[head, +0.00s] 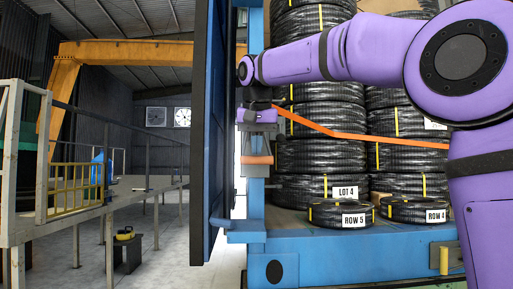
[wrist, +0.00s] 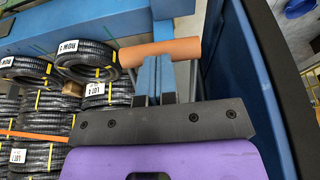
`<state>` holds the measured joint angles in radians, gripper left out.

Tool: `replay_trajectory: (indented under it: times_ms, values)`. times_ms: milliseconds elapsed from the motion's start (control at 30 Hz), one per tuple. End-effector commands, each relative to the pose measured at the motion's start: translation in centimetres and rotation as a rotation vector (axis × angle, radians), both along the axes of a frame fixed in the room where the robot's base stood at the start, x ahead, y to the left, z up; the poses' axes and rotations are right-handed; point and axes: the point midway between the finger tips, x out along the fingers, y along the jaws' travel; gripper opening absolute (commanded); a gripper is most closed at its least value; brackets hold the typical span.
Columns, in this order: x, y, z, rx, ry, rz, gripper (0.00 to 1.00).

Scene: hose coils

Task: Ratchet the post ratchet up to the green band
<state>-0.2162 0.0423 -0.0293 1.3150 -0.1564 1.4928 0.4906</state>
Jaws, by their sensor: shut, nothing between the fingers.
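The post ratchet's orange handle (head: 257,160) hangs at the front of the blue post, just below my gripper (head: 258,148). In the wrist view the handle is an orange bar (wrist: 185,48) lying crosswise at the tips of my gripper (wrist: 154,68). The fingers are shut together with nothing between them. They point down at the handle; I cannot tell whether they touch it. An orange strap (head: 335,133) runs from the post across the coils to the right. I cannot make out a green band in either view.
Stacked black hose coils (head: 320,155) fill the blue rack. Two small labelled coils, ROW 5 (head: 341,213) and ROW 4 (head: 416,211), lie on its front deck. A dark blue panel (head: 212,140) stands close left of the ratchet. The floor beyond the panel is partly open.

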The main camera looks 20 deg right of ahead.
Motion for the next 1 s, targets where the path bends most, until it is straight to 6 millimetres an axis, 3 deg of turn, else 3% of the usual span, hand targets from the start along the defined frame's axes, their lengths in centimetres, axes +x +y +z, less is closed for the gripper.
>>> replay_trajectory:
  times_ms: [600,1000]
  values:
    - [0.2,-0.1,-0.7,-0.007,-0.022,0.0,0.0]
    - [2.0,-0.7,-3.2,-0.084,-0.253,0.002,0.0]
